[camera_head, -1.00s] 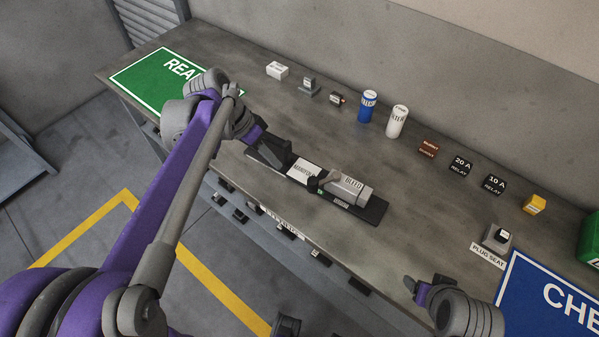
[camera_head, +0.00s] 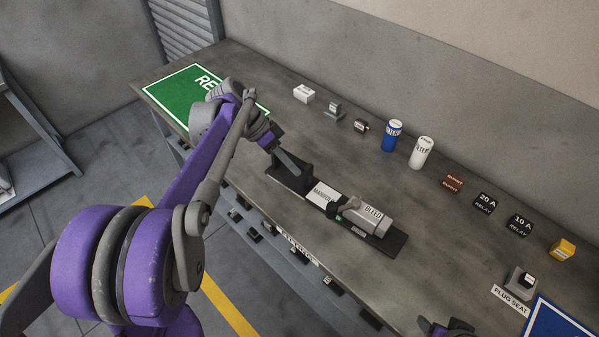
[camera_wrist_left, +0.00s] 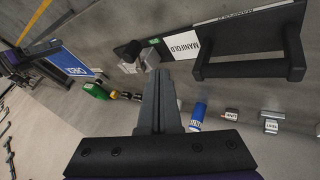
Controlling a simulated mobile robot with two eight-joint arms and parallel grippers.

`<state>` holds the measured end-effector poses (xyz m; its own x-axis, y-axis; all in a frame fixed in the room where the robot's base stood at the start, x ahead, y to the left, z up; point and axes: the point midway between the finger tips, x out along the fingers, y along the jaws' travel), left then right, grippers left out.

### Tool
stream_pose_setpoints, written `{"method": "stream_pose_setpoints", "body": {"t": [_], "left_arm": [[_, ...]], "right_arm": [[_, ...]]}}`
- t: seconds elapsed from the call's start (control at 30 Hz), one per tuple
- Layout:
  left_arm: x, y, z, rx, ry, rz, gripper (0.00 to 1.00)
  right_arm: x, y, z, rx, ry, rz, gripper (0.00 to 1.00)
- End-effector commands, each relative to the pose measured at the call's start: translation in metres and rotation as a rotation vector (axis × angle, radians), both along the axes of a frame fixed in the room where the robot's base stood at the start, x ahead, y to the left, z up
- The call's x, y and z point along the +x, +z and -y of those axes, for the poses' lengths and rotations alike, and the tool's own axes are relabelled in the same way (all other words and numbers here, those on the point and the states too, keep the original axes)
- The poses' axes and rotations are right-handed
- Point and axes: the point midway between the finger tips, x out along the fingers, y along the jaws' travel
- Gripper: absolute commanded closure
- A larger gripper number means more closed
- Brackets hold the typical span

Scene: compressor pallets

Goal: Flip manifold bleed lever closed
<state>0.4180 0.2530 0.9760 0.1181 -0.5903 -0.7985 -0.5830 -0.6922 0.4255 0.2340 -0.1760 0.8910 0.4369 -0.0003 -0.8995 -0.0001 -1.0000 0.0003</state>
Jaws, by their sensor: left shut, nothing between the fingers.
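The manifold is a long black base (camera_head: 392,243) on the bench, with a white MANIFOLD label (camera_head: 322,194) and a grey BLEED block (camera_head: 372,215). The bleed lever (camera_head: 348,207) is a dark grey arm beside that block, near a small green mark. In the left wrist view the lever (camera_wrist_left: 130,51) shows beyond the label. A black handle (camera_wrist_left: 250,71) stands at the base's left end. My left gripper (camera_head: 290,158) is shut and empty close to that handle; contact is unclear. My right gripper (camera_head: 432,324) is cut off at the bottom edge, its jaws unclear.
Behind the manifold stand a blue can (camera_head: 392,136), a white can (camera_head: 421,153) and several small labelled parts. A green mat (camera_head: 180,95) lies at the left end, a blue mat (camera_head: 560,322) at the lower right. Bare bench separates manifold and cans.

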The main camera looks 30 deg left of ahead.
Motion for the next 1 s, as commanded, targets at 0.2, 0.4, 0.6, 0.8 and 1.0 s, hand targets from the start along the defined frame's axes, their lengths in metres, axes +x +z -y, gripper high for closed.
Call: {"method": "stream_pose_setpoints", "body": {"t": [0.2,0.4,0.6,0.8,1.0], "left_arm": [[0.005,-0.038,0.028,-0.001,-0.004,0.001,1.0],[0.007,-0.065,0.054,0.0,-0.003,0.001,1.0],[-0.005,-0.063,0.076,0.0,-0.001,0.001,1.0],[-0.009,-0.064,0.083,0.0,0.0,0.0,1.0],[-0.009,-0.064,0.083,0.0,0.0,0.0,1.0]], "right_arm": [[-0.001,-0.003,0.0,0.0,0.0,-0.001,0.29],[-0.001,-0.004,0.0,0.0,0.0,-0.002,0.29],[0.0,0.0,0.0,0.0,0.0,0.0,0.29],[0.0,0.0,0.0,0.0,0.0,0.0,0.29],[0.0,0.0,0.0,0.0,0.0,0.0,0.29]]}}
